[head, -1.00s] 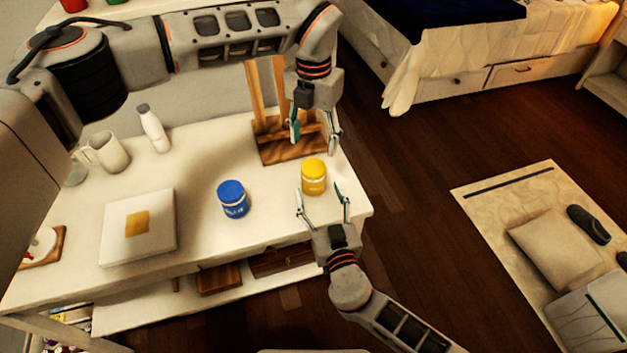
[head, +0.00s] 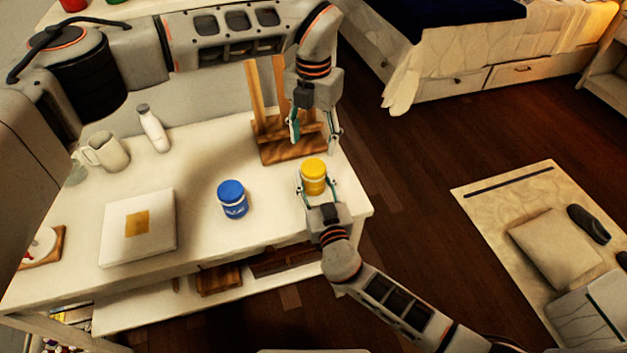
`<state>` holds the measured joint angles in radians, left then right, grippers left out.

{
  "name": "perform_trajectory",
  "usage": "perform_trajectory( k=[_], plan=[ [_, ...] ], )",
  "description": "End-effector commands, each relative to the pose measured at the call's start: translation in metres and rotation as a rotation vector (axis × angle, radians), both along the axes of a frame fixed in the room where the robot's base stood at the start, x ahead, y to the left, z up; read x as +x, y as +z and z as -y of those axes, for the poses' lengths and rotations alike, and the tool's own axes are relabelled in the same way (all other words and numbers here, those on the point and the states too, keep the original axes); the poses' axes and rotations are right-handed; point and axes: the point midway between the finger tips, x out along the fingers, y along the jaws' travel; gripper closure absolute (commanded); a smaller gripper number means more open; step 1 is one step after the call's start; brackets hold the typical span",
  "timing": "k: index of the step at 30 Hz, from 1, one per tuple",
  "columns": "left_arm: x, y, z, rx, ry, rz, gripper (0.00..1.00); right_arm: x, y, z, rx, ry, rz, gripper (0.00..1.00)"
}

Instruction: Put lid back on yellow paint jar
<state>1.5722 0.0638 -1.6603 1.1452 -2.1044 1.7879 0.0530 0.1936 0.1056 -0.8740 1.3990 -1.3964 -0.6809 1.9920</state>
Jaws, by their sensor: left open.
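The yellow paint jar (head: 313,174) stands upright near the right end of the white table. Its top looks yellow; I cannot tell whether that is a lid or open paint. No separate lid can be made out. My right gripper (head: 318,187) reaches in from the front, with its fingers on either side of the jar. I cannot tell whether they touch it. My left gripper (head: 316,138) is open, pointing down above and behind the jar, in front of the wooden stand, with nothing visible between its fingers.
A blue jar (head: 233,199) stands left of the yellow one. A wooden stand (head: 290,150) is behind. A white box (head: 138,227), mug (head: 108,152) and white bottle (head: 153,128) are further left. The table (head: 269,205) is bare between the two jars.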

Motion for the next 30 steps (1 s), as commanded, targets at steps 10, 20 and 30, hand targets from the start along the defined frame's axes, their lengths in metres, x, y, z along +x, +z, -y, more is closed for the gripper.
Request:
perform_trajectory(
  k=[10,20,30],
  plan=[
    [0.0000,0.0001,0.0000,0.000,0.166,0.000,0.44,-0.0003,-0.0002,0.0002,0.000,0.000,0.000,1.00],
    [0.0002,0.0001,-0.0001,0.000,0.635,0.000,0.44,-0.0002,-0.0003,0.0003,-0.001,0.000,0.000,1.00],
    [0.0002,0.0001,-0.0002,0.000,0.789,0.000,0.44,-0.0002,-0.0005,0.0004,-0.001,0.000,-0.001,1.00]
  ],
)
